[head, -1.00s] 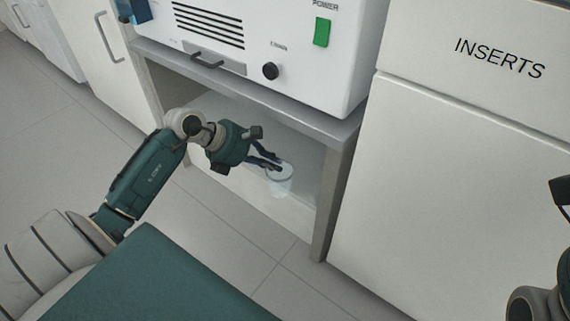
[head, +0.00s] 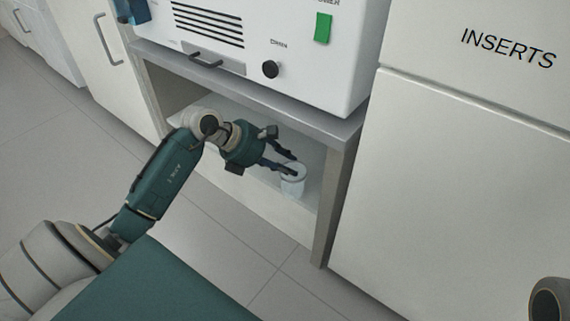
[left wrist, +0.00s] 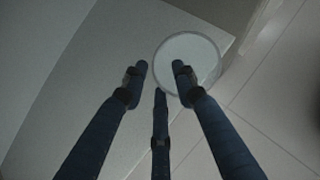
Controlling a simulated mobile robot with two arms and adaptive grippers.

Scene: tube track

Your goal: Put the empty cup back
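The cup (head: 292,186) is small, clear and upright, and seems to stand on the low shelf (head: 252,188) under the white machine. My left gripper (head: 293,164) reaches into this bay from the left, its fingers spread at the cup's mouth. In the left wrist view the cup's round rim (left wrist: 203,40) lies ahead. One finger of the gripper (left wrist: 159,70) overlaps the mouth, while the other two are outside the rim. A gap shows between the fingertips. Whether any finger touches the cup is unclear. My right gripper is not in view.
The white machine (head: 345,65) with a green switch (head: 323,28) stands on a grey bench top (head: 290,112) over the bay. A grey leg (head: 336,205) bounds the bay close right of the cup. The INSERTS cabinet (head: 450,180) is further right. Floor in front is clear.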

